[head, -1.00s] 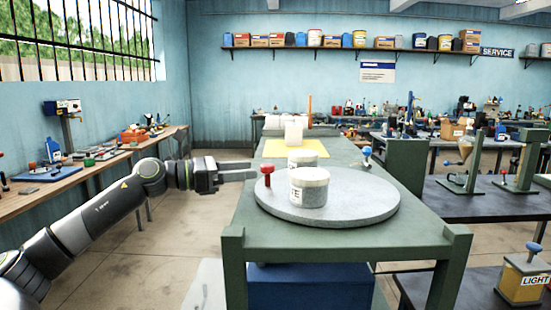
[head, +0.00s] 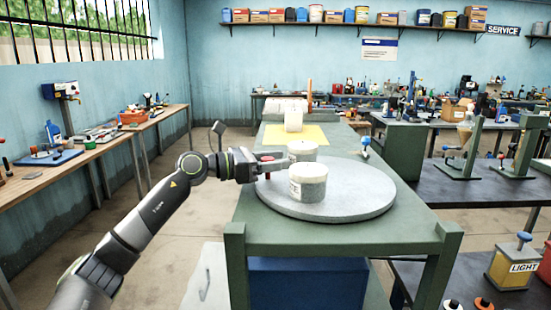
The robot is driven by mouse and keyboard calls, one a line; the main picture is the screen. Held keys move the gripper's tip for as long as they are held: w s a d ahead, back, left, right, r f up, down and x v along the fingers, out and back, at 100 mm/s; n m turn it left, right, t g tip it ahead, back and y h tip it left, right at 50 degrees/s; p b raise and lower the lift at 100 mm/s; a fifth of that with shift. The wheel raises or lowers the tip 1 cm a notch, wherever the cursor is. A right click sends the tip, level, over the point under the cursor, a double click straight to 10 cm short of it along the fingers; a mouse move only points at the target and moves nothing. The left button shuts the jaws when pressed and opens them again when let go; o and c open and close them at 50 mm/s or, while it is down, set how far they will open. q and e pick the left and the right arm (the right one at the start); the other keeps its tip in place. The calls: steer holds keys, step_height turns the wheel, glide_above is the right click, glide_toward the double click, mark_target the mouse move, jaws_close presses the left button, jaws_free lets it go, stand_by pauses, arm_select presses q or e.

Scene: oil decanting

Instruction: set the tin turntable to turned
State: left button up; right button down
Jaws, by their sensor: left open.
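The tin turntable (head: 345,201) is a round grey disc lying on the green bench. A white-lidded grey tin (head: 308,184) stands near its middle, and a second tin (head: 303,150) stands behind it, partly hidden. A red-topped handle (head: 263,175) is at the turntable's left edge, mostly hidden by my gripper. My left gripper (head: 282,161) is open, its fingers reaching over the turntable's left edge at the handle. I cannot tell whether the fingers touch it. My right gripper is not in view.
The green bench (head: 330,238) carries a yellow mat (head: 308,134) with a pale container (head: 293,120) farther back. A blue-topped knob (head: 365,143) is at the bench's right edge. A wooden workbench (head: 70,163) runs along the left wall.

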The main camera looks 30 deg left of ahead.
arm_select(q)
jaws_close()
stand_by(0.3)
